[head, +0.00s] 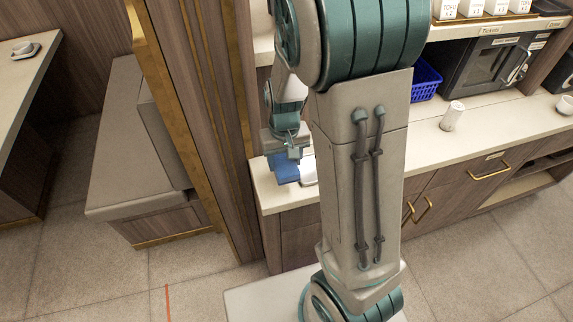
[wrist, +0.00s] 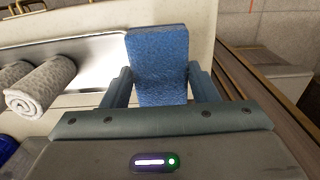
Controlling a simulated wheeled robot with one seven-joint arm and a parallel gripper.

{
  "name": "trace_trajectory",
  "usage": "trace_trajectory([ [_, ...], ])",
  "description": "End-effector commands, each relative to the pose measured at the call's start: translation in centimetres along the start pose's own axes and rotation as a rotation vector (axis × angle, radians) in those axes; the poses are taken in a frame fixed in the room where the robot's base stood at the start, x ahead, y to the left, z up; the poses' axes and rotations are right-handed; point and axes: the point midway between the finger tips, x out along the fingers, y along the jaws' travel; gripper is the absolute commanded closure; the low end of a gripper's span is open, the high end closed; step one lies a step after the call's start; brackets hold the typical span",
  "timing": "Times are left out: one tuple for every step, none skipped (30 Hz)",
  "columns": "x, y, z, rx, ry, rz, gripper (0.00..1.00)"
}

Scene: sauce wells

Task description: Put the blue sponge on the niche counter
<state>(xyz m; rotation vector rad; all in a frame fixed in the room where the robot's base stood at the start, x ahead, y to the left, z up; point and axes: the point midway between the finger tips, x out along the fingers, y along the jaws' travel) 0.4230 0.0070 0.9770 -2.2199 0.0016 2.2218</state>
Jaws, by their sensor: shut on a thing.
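The blue sponge (head: 283,170) shows at the left end of the niche counter (head: 425,142) in the head view, below my gripper (head: 292,152). In the wrist view the sponge (wrist: 158,55) is a textured blue block standing out between the two fingers of my gripper (wrist: 160,88). The fingers are shut on its sides. A pale counter surface (wrist: 205,20) lies beyond the sponge in the wrist view. I cannot tell whether the sponge touches the counter. My arm hides part of the counter in the head view.
A rolled grey towel (wrist: 40,88) lies left of the sponge in the wrist view. A blue basket (head: 426,80), a black microwave (head: 490,65), a pale cylinder (head: 452,115) and a white cup (head: 565,104) stand along the counter. A wooden wall panel (head: 215,110) borders its left end.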

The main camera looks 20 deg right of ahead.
Motion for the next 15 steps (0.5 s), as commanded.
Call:
trace_trajectory([
  [0.3, 0.3, -0.5, 0.001, -0.001, 0.001, 0.69],
  [0.4, 0.4, -0.7, 0.0, 0.0, 0.001, 0.69],
  [0.6, 0.6, -0.8, 0.0, 0.0, 0.001, 0.69],
  [0.7, 0.6, -0.9, 0.0, 0.0, 0.001, 0.69],
  [0.7, 0.7, -1.0, 0.0, 0.0, 0.001, 0.69],
  [0.9, 0.7, -1.0, -0.001, -0.001, 0.0, 0.69],
  [1.1, 0.7, -1.0, -0.001, -0.002, 0.0, 0.69],
  [1.4, 0.7, -1.0, -0.001, -0.002, 0.0, 0.69],
  [1.9, 0.7, -1.0, -0.001, -0.003, 0.001, 0.69],
  [2.4, 0.7, -0.9, -0.001, -0.004, 0.001, 0.69],
  [2.8, 0.7, -1.0, 0.0, -0.003, 0.001, 0.69],
  [3.3, 0.7, -0.9, -0.001, -0.004, 0.0, 0.69],
  [3.7, 0.7, -1.0, -0.001, -0.003, 0.0, 0.69],
  [4.0, 0.7, -1.0, -0.002, -0.003, 0.0, 0.69],
  [4.3, 0.7, -1.0, -0.001, -0.003, 0.0, 0.69],
])
